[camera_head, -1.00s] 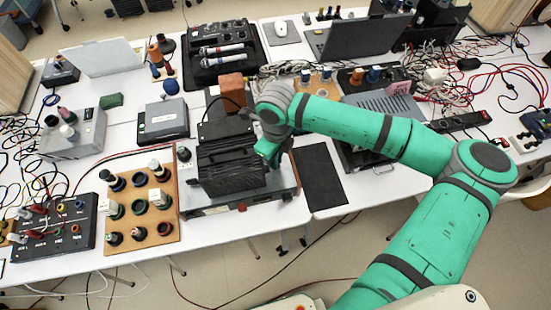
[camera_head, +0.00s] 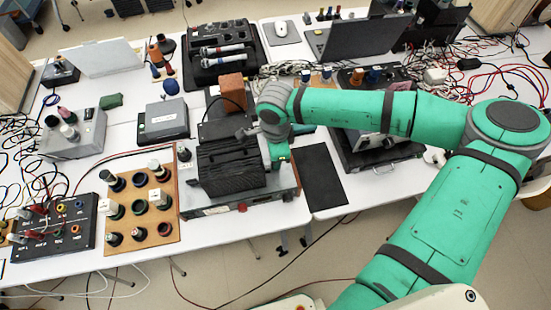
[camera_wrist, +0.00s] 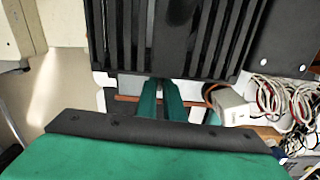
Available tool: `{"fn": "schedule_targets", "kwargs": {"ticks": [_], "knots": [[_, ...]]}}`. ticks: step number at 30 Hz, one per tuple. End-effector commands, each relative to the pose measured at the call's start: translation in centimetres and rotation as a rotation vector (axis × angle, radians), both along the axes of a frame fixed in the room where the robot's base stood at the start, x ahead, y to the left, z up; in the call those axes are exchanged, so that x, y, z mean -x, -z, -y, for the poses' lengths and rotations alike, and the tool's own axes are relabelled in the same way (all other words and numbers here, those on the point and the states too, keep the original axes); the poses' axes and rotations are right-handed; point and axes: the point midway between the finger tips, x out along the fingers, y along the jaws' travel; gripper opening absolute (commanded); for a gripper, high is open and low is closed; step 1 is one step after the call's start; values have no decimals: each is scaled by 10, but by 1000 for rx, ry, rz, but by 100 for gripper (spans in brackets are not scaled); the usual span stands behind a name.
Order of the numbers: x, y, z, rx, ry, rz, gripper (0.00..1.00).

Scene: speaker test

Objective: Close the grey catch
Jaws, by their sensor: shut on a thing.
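A black ribbed box (camera_head: 230,168) sits on a grey metal base (camera_head: 225,203) near the front edge of the table. My gripper (camera_head: 277,155) is at the right side of this box, reaching down beside it. In the wrist view, the ribbed box (camera_wrist: 215,35) fills the top, and my two green fingers (camera_wrist: 160,98) are close together at its edge. They are shut on a small part there, which I take to be the grey catch. The catch itself is mostly hidden by the fingers and cannot be made out clearly.
A board with several spools (camera_head: 138,207) stands left of the box. A flat black mat (camera_head: 319,178) lies to its right. A brown block (camera_head: 232,88) stands behind. Loose cables (camera_wrist: 285,100) lie right of my fingers in the wrist view.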

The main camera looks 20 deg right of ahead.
Motion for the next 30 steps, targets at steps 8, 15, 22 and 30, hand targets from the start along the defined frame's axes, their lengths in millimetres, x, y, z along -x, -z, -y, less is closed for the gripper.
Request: {"fn": "schedule_targets", "kwargs": {"ticks": [8, 15, 22, 30], "knots": [[-1, 0, 1, 2, -53, 2, 0], [-1, 0, 1, 2, -59, 2, 0], [-1, 0, 1, 2, -58, 2, 22], [-1, 0, 0, 1, -59, 1, 27]]}}
